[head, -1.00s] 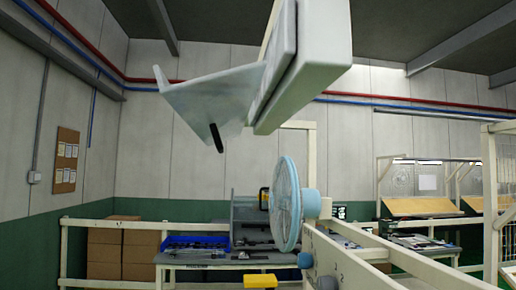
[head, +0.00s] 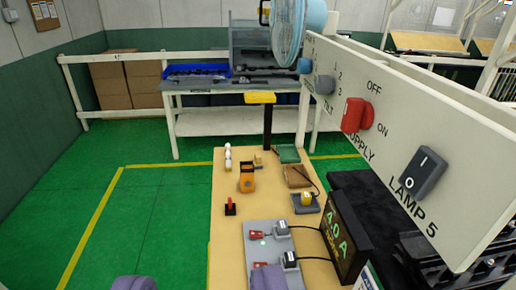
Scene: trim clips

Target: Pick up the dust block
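No thing on the bench (head: 228,250) is clearly marked as the dust block, and I cannot tell which it is. Small block-like things there are a green one (head: 288,154), a brown one (head: 297,176), a tan one (head: 258,160) and a yellow one on a grey base (head: 306,199). An orange object (head: 247,180) stands left of the brown one. Two purple-grey rounded parts cut off by the bottom edge, at left and centre, look like mine. Whether they are gripper fingers is unclear, and no fingertips show. Nothing is seen held.
A panel with switches (head: 425,180) juts in from the right over the bench. White balls (head: 228,158), a red-handled piece (head: 230,207), grey plates with switches (head: 270,240) and a black display (head: 345,237) share the bench. Green floor (head: 160,215) is open at left.

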